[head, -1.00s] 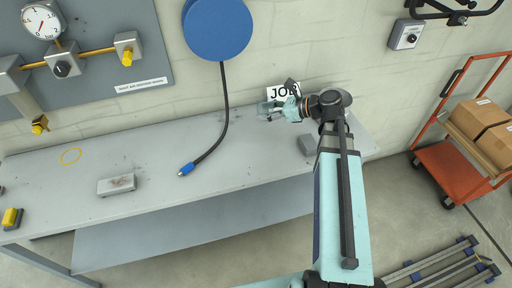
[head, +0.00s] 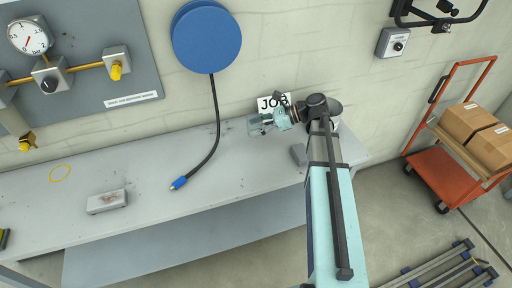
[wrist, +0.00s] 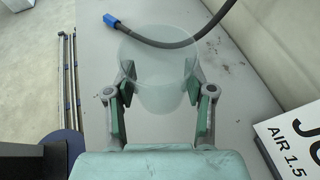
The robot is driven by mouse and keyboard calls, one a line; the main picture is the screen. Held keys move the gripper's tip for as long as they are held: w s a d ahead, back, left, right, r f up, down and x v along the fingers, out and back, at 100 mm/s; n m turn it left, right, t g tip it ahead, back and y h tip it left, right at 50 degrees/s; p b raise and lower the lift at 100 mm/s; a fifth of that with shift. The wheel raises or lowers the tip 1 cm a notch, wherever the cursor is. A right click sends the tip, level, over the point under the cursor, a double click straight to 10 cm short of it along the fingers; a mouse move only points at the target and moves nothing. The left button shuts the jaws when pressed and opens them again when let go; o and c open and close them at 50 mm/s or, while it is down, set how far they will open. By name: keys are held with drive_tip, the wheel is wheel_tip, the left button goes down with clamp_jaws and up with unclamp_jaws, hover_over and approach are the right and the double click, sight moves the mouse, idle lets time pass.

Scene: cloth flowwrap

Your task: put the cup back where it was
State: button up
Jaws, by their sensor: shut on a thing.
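A clear, see-through cup (head: 254,126) is held at the far right part of the grey bench (head: 150,206). In the wrist view the cup (wrist: 160,75) sits between my two fingers, and their green pads press on its sides. My gripper (head: 266,122) is shut on it, in front of the white JOB card (head: 272,103). The gripper (wrist: 160,97) also shows in the wrist view. I cannot tell whether the cup touches the bench. A yellow ring (head: 60,173) is marked on the bench at the left, with nothing in it.
A black hose with a blue end (head: 179,183) hangs from the blue reel (head: 206,37) onto the bench between cup and ring. An orange cart (head: 452,173) stands right.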

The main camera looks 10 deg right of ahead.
sight(257, 155)
drive_tip(key=shift+f+p, duration=0.85)
drive_tip(key=shift+f, duration=4.75)
drive_tip(key=shift+f, duration=0.15)
drive_tip(key=o, duration=1.3)
drive_tip(key=shift+d, duration=0.15)
drive_tip(key=b+v, duration=0.3)
drive_tip(key=v, duration=0.9)
